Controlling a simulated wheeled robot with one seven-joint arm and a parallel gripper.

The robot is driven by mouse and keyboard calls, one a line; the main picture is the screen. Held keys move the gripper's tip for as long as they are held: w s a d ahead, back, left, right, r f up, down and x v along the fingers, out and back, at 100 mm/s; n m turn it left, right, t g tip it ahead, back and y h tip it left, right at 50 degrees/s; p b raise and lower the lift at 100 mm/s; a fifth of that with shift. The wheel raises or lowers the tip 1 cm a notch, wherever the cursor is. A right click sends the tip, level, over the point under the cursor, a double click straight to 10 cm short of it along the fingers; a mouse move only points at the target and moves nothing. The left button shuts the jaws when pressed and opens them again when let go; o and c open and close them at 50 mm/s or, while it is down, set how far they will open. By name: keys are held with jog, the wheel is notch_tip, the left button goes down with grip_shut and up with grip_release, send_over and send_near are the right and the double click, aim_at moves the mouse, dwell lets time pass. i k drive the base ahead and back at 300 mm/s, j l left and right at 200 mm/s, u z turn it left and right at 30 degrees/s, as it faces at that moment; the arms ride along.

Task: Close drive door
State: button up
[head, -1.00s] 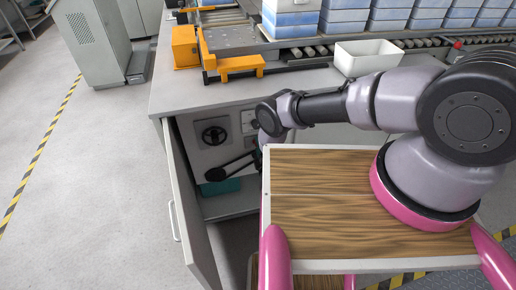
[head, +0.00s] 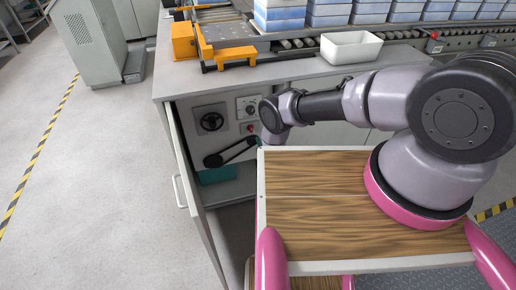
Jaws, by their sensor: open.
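The drive door (head: 193,190) is a light grey panel hinged at the left side of the cabinet under the counter. It stands open, swung out toward me, with a bar handle (head: 179,191) on its outer, left face. Inside the open drive compartment are a black handwheel (head: 212,122), a dial (head: 250,107), a red button (head: 251,128), a black lever-like part (head: 229,153) and a teal block (head: 218,174). My arm reaches left over my wooden deck, its wrist in front of the compartment's right side.
The grey counter (head: 180,83) carries an orange bracket (head: 235,59), a white bin (head: 350,47) and a roller conveyor with stacked blue-white boxes (head: 330,14). Open floor (head: 105,180) lies left of the door. A grey cabinet (head: 92,42) stands at the back left.

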aim_at(198, 214)
jog(key=k+l, duration=0.2)
jog(key=k, duration=0.3)
jog(key=k+l, duration=0.2)
jog(key=k, duration=0.25)
